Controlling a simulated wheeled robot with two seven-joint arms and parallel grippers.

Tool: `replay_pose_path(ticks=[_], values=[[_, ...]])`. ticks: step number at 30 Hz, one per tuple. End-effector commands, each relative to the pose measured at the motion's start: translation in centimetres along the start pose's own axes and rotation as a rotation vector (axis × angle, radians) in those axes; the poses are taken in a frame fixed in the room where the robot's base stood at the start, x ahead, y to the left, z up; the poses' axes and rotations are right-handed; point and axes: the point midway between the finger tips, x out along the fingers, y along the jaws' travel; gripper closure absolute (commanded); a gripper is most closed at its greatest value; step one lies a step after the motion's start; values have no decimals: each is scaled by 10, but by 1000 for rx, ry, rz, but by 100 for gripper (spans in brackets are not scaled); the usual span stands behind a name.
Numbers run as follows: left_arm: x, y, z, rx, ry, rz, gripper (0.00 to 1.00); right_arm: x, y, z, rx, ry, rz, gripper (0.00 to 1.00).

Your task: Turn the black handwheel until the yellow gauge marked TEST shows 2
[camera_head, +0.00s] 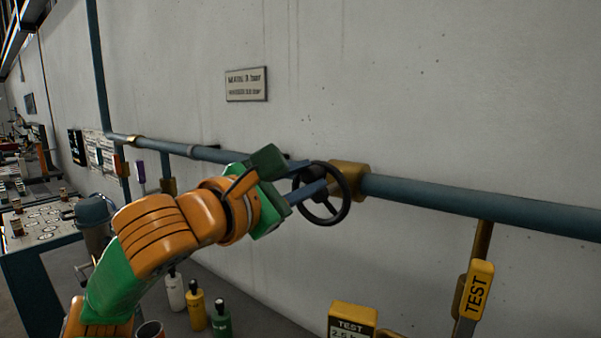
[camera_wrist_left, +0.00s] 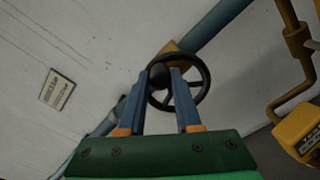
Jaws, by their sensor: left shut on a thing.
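The black handwheel (camera_head: 347,203) sits on a brass valve body (camera_head: 350,175) in the blue-grey wall pipe. My left gripper (camera_head: 310,184) reaches in from the left, shut on the handwheel. In the left wrist view the two blue fingers (camera_wrist_left: 160,76) lie over the left part of the handwheel (camera_wrist_left: 207,84). The yellow gauge marked TEST (camera_head: 352,318) is at the bottom of the head view, its reading about 2.5 and partly cut off by the frame edge. My right gripper is not in view.
A wall sign (camera_head: 246,84) is above the pipe (camera_head: 480,203). White, yellow and green bottles (camera_head: 196,305) stand below my left arm. A table (camera_head: 38,262) is at far left.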

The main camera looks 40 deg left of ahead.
Motion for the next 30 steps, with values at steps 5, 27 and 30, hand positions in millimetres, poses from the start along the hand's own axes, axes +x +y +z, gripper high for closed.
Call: replay_pose_path(ticks=[5, 27, 30], values=[[0, -1, 1, 37, 0, 1, 100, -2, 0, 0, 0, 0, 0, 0], [0, -2, 1, 47, 0, 0, 37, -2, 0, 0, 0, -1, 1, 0], [0, -2, 1, 47, 0, 0, 37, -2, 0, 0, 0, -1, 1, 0]])
